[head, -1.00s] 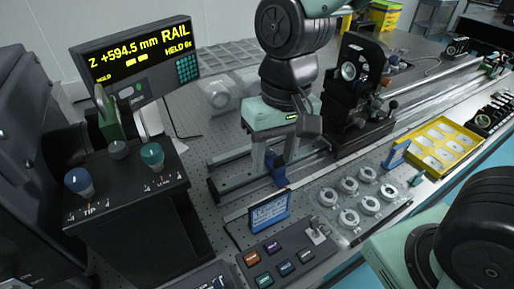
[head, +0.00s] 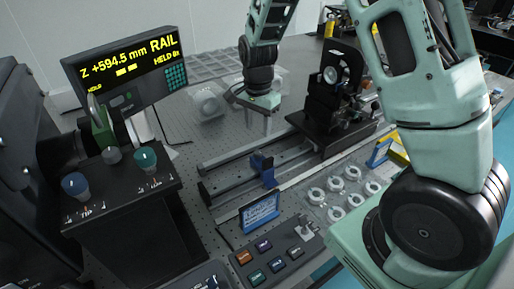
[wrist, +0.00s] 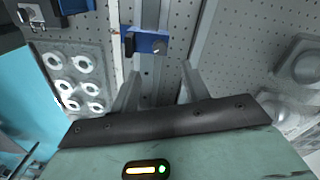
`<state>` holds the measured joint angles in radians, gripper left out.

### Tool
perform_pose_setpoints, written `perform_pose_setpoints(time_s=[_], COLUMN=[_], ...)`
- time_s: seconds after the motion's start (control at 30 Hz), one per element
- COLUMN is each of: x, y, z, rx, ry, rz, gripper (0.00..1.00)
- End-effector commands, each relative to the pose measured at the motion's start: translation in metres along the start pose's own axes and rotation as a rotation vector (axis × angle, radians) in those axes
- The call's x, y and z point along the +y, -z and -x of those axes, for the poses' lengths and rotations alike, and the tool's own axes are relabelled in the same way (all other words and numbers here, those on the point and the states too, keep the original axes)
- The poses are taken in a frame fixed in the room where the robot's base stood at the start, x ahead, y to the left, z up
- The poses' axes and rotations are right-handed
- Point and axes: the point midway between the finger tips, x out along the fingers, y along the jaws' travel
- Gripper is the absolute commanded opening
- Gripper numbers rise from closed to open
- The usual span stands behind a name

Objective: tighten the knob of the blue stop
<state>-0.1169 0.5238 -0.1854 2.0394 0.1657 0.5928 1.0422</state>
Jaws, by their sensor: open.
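The blue stop (head: 266,178) sits on the rail (head: 235,178), near its near-left end. How tight the knob is cannot be seen. My gripper (head: 267,124) is above and behind the rail in the head view, apart from the stop. In the wrist view my gripper (wrist: 160,82) has its two fingers spread with nothing between them.
A black optic mount (head: 328,95) stands on the rail further right. A tray of round optics (head: 345,190), a blue-framed sign (head: 260,211) and a button panel (head: 268,256) lie in front. A display (head: 125,68) reads Z +594.5 mm, RAIL, HELD.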

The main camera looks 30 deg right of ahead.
Motion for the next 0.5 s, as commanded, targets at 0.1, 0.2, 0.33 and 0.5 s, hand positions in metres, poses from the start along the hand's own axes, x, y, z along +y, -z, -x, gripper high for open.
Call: perform_pose_setpoints(time_s=[0.1,0.2,0.33,0.5], x=[0.001,0.001,0.001,0.000], y=[0.000,0.000,-0.001,0.000], z=[-0.026,-0.046,-0.068,-0.086], rx=[-0.002,-0.002,-0.002,-0.001], ry=[-0.005,-0.005,-0.003,-0.001], rz=[0.000,0.000,0.001,0.002], gripper=[0.46,0.46,0.46,0.46])
